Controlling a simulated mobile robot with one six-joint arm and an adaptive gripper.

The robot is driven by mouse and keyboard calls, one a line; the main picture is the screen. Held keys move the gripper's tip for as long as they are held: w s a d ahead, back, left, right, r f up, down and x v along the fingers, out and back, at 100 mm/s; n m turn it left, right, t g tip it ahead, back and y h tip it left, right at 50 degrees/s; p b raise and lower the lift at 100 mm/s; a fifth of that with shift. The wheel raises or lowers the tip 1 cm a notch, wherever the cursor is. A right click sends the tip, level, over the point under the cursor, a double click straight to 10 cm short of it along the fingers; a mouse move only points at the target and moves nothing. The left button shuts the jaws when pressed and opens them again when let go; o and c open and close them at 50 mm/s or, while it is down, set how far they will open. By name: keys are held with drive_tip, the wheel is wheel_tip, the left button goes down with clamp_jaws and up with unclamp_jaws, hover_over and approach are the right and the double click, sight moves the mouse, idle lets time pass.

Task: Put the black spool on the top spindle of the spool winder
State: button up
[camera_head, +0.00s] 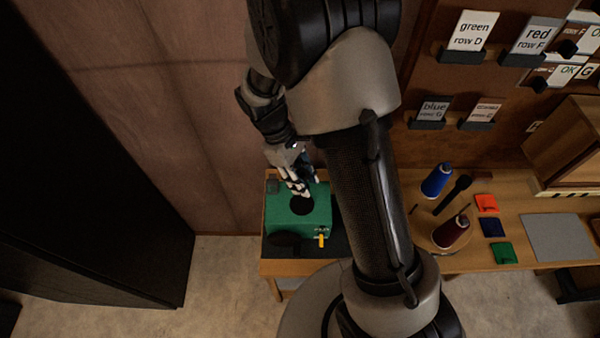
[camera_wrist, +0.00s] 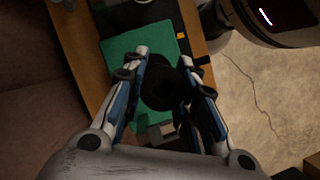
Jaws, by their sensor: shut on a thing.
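The black spool (camera_wrist: 163,88) is between the two fingers of my gripper (camera_wrist: 164,60) in the wrist view, and the gripper is shut on it. The green spool winder (camera_wrist: 120,50) lies beneath it. In the head view my gripper (camera_head: 300,192) points down over the green winder (camera_head: 318,218), and the dark round spool (camera_head: 302,206) shows just below the fingertips, over the winder's top. The top spindle is hidden behind the spool and fingers, so I cannot tell whether the spool touches it. A yellow lever (camera_head: 321,241) sticks out of the winder's front.
The winder stands at the left end of a wooden bench (camera_head: 470,262). A blue thread cone (camera_head: 437,180) and a dark red cone (camera_head: 450,232) stand right of my arm. Coloured squares (camera_head: 487,203) and a grey mat (camera_head: 556,237) lie further right. A dark cabinet (camera_head: 120,200) is at left.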

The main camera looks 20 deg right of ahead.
wheel_tip(320, 180, down, 7)
drive_tip(key=b, duration=0.5)
drive_tip(key=shift+r+b, duration=0.1)
drive_tip(key=shift+b, duration=0.2)
drive_tip(key=shift+f+b, duration=0.35)
drive_tip(key=shift+f, duration=0.35)
drive_tip(key=shift+f, duration=0.15)
drive_tip(key=shift+f, duration=0.15)
drive_tip(key=o, duration=0.8)
drive_tip(key=v, duration=1.2)
